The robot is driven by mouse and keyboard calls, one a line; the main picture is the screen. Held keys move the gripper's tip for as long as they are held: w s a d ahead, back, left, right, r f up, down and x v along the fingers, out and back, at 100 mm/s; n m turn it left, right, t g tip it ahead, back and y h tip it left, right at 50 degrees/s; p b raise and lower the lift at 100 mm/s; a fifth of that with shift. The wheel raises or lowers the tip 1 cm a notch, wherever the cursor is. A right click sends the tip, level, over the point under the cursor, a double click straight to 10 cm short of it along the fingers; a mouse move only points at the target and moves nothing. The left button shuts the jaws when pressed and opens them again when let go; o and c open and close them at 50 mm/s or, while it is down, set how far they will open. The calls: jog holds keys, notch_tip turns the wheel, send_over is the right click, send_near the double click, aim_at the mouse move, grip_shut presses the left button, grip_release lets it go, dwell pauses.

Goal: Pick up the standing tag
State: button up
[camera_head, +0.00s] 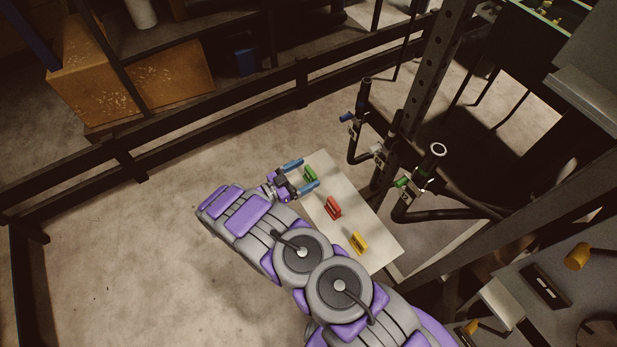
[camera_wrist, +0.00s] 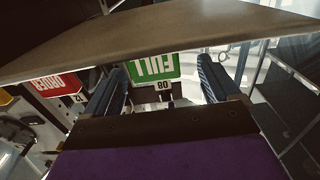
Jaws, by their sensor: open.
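Three tags stand in a row on a pale narrow table (camera_head: 385,250): a green tag (camera_head: 311,174) at the far end, a red tag (camera_head: 333,207) in the middle and a yellow tag (camera_head: 359,243) nearest. My gripper (camera_head: 302,174) is open at the far end, its blue fingers pointing at the green tag. In the wrist view the green tag (camera_wrist: 155,66) reads "FULL" upside down and shows between the open fingertips (camera_wrist: 162,68). I cannot tell whether they touch it. The red tag (camera_wrist: 57,85) shows to the left there.
A dark low railing (camera_head: 210,125) runs behind. Open concrete floor (camera_head: 120,250) lies to the left.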

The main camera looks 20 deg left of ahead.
jog(key=shift+x, duration=1.15)
jog(key=shift+s+d+r, duration=0.1)
jog(key=shift+d, duration=0.3)
jog(key=shift+a, duration=0.35)
jog(key=c, duration=0.7)
jog(key=shift+d, duration=0.15)
jog(key=c, duration=0.3)
jog(key=shift+c, duration=0.2)
jog(key=shift+r, duration=0.1)
